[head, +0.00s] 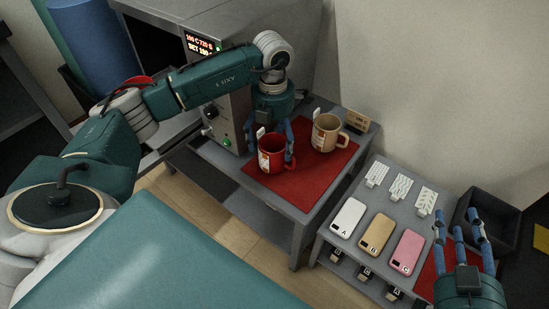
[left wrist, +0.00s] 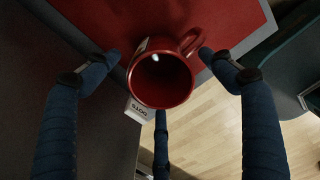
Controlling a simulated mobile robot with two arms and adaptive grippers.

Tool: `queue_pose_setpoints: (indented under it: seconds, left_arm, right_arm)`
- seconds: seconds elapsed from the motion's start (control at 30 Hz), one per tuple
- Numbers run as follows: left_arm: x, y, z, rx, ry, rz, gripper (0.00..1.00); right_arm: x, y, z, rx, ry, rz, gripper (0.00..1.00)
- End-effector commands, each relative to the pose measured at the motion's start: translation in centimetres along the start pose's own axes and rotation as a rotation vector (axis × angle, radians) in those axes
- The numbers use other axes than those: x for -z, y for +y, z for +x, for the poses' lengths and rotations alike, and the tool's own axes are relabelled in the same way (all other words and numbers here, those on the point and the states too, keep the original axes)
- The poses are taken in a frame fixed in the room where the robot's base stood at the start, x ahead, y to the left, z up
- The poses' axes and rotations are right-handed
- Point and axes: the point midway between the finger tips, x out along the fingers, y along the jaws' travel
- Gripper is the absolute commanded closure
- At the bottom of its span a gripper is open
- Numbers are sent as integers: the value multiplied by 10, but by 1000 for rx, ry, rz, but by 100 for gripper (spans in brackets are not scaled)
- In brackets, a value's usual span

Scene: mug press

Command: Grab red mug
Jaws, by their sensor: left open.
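The red mug (head: 272,154) stands upright on a red mat (head: 315,178) on the small grey table. It also shows from above in the left wrist view (left wrist: 161,80), with its handle toward the upper right. My left gripper (head: 276,148) is over the mug from above, its blue fingers spread around it. In the left wrist view the fingers (left wrist: 160,70) are apart on either side of the mug, without visible grip on it. My right gripper (head: 462,235) is at the lower right, fingers spread and empty.
A tan mug (head: 327,132) stands on the mat close behind the red one. A press machine (head: 222,110) with a lit display is to the left. A lower shelf to the right bears phone cases (head: 376,235) and pattern cards (head: 400,188). A dark bin (head: 485,220) is at the far right.

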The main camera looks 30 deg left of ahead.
Motion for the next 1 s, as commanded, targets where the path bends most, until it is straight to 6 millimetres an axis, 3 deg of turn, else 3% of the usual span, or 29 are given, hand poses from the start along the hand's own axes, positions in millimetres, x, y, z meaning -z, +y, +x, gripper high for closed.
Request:
queue_pose_setpoints:
  seconds: [0.2, 0.5, 0.8, 1.0]
  left_arm:
    - [0, -1, 19, 1, 1, 1, 18]
    - [0, -1, 20, 1, 0, 1, 18]
    - [0, -1, 20, 1, -1, 1, 76]
    - [0, 0, 20, 1, -2, 1, 78]
  right_arm:
    - [30, -4, 2, 8, 130, 2, 60]
    - [35, -4, 1, 9, 150, 2, 60]
    - [35, -4, 1, 9, 150, 2, 60]
    - [35, -4, 1, 9, 150, 2, 60]
